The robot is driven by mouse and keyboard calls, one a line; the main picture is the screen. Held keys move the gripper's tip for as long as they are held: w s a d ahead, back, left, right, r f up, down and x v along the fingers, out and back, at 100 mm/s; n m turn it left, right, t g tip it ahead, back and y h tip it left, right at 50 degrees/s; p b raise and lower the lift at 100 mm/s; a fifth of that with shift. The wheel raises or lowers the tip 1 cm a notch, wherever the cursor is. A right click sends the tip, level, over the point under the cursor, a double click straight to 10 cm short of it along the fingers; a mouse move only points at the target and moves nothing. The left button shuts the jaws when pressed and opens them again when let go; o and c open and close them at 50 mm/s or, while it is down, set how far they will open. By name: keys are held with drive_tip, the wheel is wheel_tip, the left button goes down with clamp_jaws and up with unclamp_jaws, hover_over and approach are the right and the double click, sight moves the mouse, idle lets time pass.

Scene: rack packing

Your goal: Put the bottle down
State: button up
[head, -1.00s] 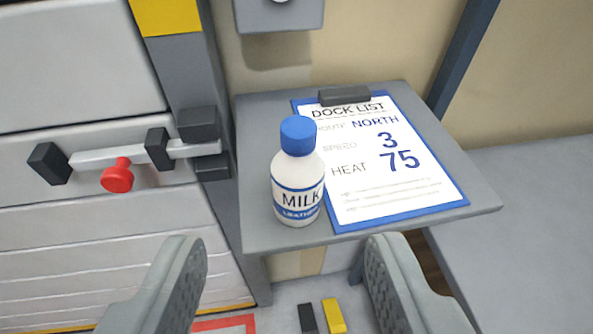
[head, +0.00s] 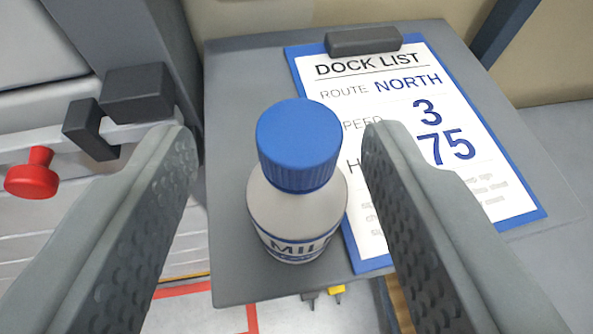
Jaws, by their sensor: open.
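The milk bottle (head: 296,205) is white with a blue cap and a blue-edged label. It stands upright on the grey table (head: 240,100), near its front left part, beside the clipboard. My gripper (head: 278,130) is open, with one finger on each side of the bottle. A gap shows between the left finger and the bottle. The right finger is closer to the bottle, and I cannot tell whether it touches. The lower part of the label is hard to see from above.
A blue clipboard (head: 532,216) with a dock list lies right of the bottle, partly behind the right finger. A red knob (head: 32,173) and black latch blocks (head: 138,92) are at the left. The table's back left is bare.

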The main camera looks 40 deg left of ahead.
sight(295, 115)
drive_tip(key=x, duration=0.5)
drive_tip(key=shift+w+d, duration=0.2)
drive_tip(key=shift+d, duration=0.1)
clamp_jaws()
